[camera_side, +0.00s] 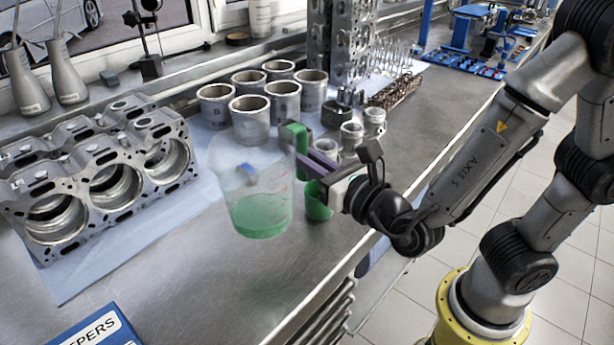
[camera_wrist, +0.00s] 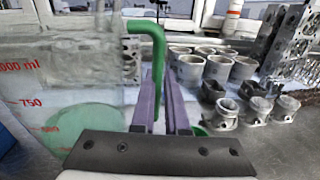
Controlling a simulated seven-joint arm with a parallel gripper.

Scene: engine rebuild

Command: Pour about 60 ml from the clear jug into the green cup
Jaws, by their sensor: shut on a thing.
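The clear jug (camera_side: 257,190) has red marks, a green handle (camera_side: 296,137) and green liquid low inside. It looks about upright; whether its base touches the bench I cannot tell. My gripper (camera_side: 316,160), with purple fingers, is shut on the jug's handle. In the wrist view the handle (camera_wrist: 158,65) stands between my gripper's fingers (camera_wrist: 162,100), with the jug (camera_wrist: 65,95) to their left. The green cup (camera_side: 317,205) is just right of the jug in the side view, partly hidden by my gripper. A sliver of the cup (camera_wrist: 199,131) shows in the wrist view.
An engine block (camera_side: 95,180) stands left of the jug. Several metal cylinder liners (camera_side: 250,118) stand behind it, and several pistons (camera_side: 352,137) behind my gripper. A blue box (camera_side: 100,330) lies at the front left. The front bench surface (camera_side: 190,285) is clear.

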